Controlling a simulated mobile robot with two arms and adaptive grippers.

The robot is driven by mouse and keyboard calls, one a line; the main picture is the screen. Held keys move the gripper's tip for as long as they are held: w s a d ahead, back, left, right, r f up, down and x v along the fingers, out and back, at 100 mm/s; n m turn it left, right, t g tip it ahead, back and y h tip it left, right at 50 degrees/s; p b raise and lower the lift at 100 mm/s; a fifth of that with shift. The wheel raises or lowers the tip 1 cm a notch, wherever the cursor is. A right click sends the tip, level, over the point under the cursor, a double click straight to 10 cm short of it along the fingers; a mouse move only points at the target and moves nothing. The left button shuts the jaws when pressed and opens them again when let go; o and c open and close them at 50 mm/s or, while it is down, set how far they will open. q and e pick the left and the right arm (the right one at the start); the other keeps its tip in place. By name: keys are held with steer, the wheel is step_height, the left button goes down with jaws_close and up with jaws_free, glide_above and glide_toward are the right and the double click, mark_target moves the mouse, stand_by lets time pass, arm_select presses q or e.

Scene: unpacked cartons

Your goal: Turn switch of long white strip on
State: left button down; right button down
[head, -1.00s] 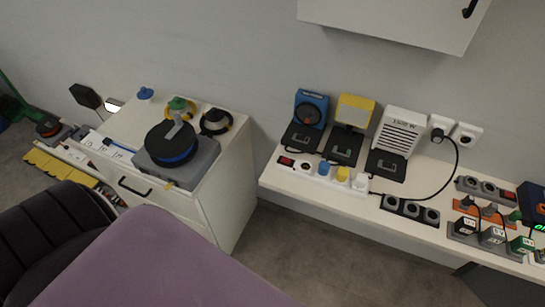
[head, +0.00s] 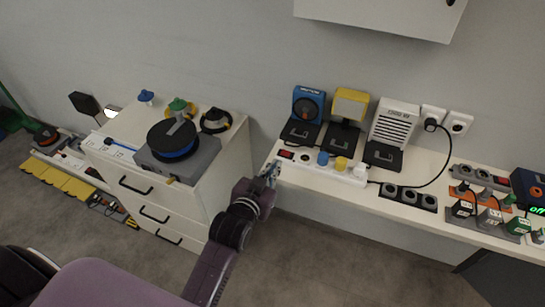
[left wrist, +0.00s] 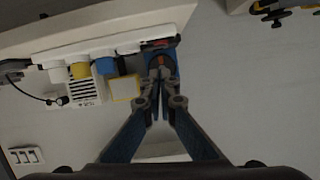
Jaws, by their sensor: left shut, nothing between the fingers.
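The long white strip (head: 306,158) lies along the left part of the wall shelf, with blue, yellow and white plugs in it. Its red switch (head: 286,154) is at the strip's left end. My left gripper (head: 271,171) is shut and empty, in front of and just left of the switch end. In the left wrist view the strip (left wrist: 127,48) runs across the top, and the dark red switch (left wrist: 160,43) is just beyond the shut fingertips (left wrist: 160,76). Contact cannot be told. My right gripper is not in view.
Behind the strip stand a blue fan (head: 308,104), a yellow lamp (head: 349,105) and a white heater (head: 396,122). A black strip (head: 408,196) lies to the right with a cable near it. A drawer cabinet (head: 185,205) with a cable reel stands left; floor between is clear.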

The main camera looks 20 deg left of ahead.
arm_select(q)
steer(key=shift+s+a+r, duration=0.1)
steer(key=shift+a+r, duration=0.1)
steer(key=shift+r, duration=0.45)
steer(key=shift+a+r, duration=0.2)
steer(key=shift+r, duration=0.4)
steer(key=shift+w, duration=0.2)
steer(key=p, duration=0.1)
glide_above(281, 159)
steer(key=shift+s+d+f, duration=0.1)
steer(key=shift+d+f, duration=0.1)
steer(key=shift+f, duration=1)
steer(key=f, duration=0.3)
steer(key=shift+a, duration=0.2)
steer(key=shift+f, duration=0.55)
steer(key=shift+a+f, duration=0.1)
